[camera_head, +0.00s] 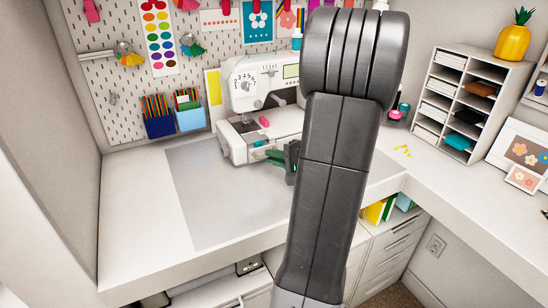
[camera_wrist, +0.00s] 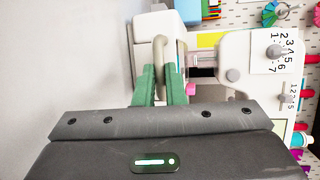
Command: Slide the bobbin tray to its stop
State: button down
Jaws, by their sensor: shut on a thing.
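The white sewing machine (camera_head: 262,85) stands at the back of the desk; its body also shows in the wrist view (camera_wrist: 237,55). The bobbin tray (camera_wrist: 145,52) appears as a pale block at the machine's base, with a beige loop handle (camera_wrist: 163,48) on its front. My gripper (camera_wrist: 162,70) has its green fingers on either side of this handle, shut on it. In the head view my gripper (camera_head: 272,158) is at the front of the machine's base, partly behind my arm. The fingers and arm cover part of the tray, and its gap to the stop cannot be told.
A grey mat (camera_head: 215,195) lies bare in front of the machine. A small pink item (camera_head: 264,121) rests on the machine's base. Pencil cups (camera_head: 158,124) hang on the pegboard to the left. A shelf unit (camera_head: 462,105) stands on the right side of the desk.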

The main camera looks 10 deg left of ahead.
jog(key=s+d, duration=0.1)
jog(key=s+d+b, duration=0.1)
jog(key=shift+s, duration=0.4)
jog(key=c, duration=1.5)
grip_release()
jog(key=shift+a, duration=0.1)
jog(key=b+v, duration=0.2)
jog(key=v, duration=1.1)
jog(key=shift+s+d, duration=0.2)
jog(key=shift+d, duration=0.15)
jog(key=p+x, duration=0.1)
jog(key=x, duration=1.2)
jog(key=shift+w+a+p, duration=0.25)
jog(key=shift+a+p, duration=0.05)
jog(key=shift+a, duration=0.05)
